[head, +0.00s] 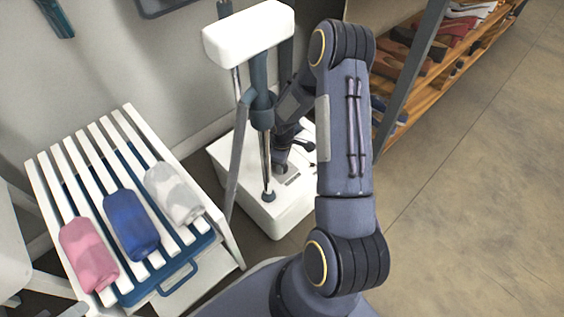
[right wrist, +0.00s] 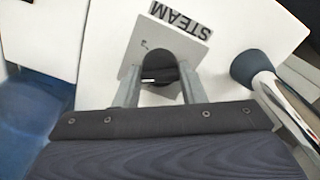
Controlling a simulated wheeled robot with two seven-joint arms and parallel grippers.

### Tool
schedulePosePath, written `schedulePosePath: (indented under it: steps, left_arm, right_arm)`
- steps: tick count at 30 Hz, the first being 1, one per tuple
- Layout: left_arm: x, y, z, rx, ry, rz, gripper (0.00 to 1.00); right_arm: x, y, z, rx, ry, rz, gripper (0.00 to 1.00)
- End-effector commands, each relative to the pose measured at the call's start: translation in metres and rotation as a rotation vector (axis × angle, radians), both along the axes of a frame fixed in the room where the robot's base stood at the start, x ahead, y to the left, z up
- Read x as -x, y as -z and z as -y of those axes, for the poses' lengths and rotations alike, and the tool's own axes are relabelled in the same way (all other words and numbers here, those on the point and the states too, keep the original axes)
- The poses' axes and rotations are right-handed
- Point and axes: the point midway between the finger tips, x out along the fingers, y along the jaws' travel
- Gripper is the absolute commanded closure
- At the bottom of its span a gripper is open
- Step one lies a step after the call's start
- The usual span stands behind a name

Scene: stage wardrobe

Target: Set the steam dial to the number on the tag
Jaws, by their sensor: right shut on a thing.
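The steamer base (head: 245,160) is a white box on the floor, and it fills much of the right wrist view (right wrist: 100,40). The dark steam dial (right wrist: 165,58) sits on a grey plate (right wrist: 133,58) beside a black STEAM label (right wrist: 181,20). A small mark, perhaps a 2, is on the plate; the other numbers and the dial's pointer are hidden or too small to read. My right gripper (right wrist: 160,75) is shut on the dial, one finger on each side; in the head view it is mostly hidden behind my arm. I cannot make out a numbered tag. My left gripper is not in view.
The steamer's pole (head: 262,110) and white head (head: 248,32) rise close beside my right arm. A white slatted rack (head: 75,160) with pink (head: 88,255), blue (head: 130,225) and white (head: 173,193) rolls stands left. A shoe shelf (head: 408,85) is at right. The right floor is clear.

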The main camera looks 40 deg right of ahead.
Motion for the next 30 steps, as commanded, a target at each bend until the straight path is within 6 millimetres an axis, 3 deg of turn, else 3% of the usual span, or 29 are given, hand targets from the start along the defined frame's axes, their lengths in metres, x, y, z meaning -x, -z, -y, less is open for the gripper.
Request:
schedulePosePath:
  steps: [1, 6, 14, 30]
  left_arm:
    - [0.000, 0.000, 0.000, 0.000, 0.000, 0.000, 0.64]
    - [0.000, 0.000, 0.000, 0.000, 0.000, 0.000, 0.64]
    - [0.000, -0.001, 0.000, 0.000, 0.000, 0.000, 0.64]
    - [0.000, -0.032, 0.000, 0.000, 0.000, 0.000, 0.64]
  right_arm:
    - [-0.001, 0.000, 0.000, 0.000, -0.001, 0.001, 0.61]
    - [-0.001, 0.000, 0.000, 0.000, -0.001, 0.001, 0.41]
    - [0.000, -0.001, 0.000, 0.000, -0.001, 0.001, 0.41]
    - [-0.001, -0.075, 0.000, 0.000, -0.001, 0.003, 0.41]
